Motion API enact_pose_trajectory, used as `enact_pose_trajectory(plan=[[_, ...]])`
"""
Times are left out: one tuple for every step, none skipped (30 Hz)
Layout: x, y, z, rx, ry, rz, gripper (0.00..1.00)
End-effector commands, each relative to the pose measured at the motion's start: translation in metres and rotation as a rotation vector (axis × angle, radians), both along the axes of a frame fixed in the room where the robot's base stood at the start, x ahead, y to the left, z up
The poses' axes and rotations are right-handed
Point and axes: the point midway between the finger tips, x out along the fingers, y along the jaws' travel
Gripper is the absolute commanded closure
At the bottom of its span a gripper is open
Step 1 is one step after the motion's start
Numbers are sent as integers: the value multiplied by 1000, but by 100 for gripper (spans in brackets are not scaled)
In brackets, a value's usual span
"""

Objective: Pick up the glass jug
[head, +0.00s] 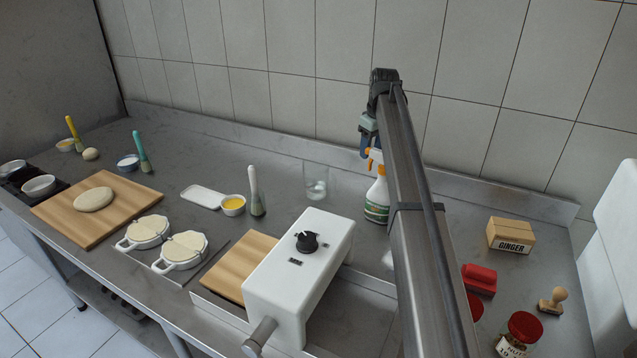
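A clear glass vessel, which looks like the glass jug (316,182), stands on the steel counter near the back, left of the spray bottle. It is see-through, with something pale low in it or behind it, and I cannot make out a handle. My gripper (365,150) is up and to the right of the jug, apart from it in the picture, close to the head of the spray bottle. It is small and partly hidden by my arm, so its finger opening is not clear.
A white and orange spray bottle (378,197) stands right of the jug. A bowl of yellow liquid (233,205), a white-handled brush (256,190) and a white tray (203,196) are to its left. A white machine (300,265) stands in front. A ginger box (510,234) is at right.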

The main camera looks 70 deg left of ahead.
Motion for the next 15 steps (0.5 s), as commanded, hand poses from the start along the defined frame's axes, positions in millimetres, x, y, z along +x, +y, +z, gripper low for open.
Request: enact_pose_trajectory(plan=[[-24, 11, -2, -20, -8, 47, 47], [-36, 14, -2, -33, -11, 67, 47], [-51, 17, -2, -49, -16, 89, 47], [-61, 18, 0, -61, -16, 101, 47], [-71, 19, 1, -72, -18, 111, 47], [-82, 19, 4, -86, -19, 121, 47], [-90, 18, 6, -96, -19, 126, 47], [-96, 18, 8, -104, -20, 130, 47], [-103, 18, 10, -114, -20, 133, 47], [-107, 17, 11, -119, -20, 134, 47], [-110, 17, 12, -123, -21, 135, 47], [-113, 17, 12, -128, -21, 136, 47], [-114, 17, 12, -130, -21, 136, 47], [-115, 16, 11, -131, -21, 137, 47], [-115, 16, 8, -132, -21, 137, 47]])
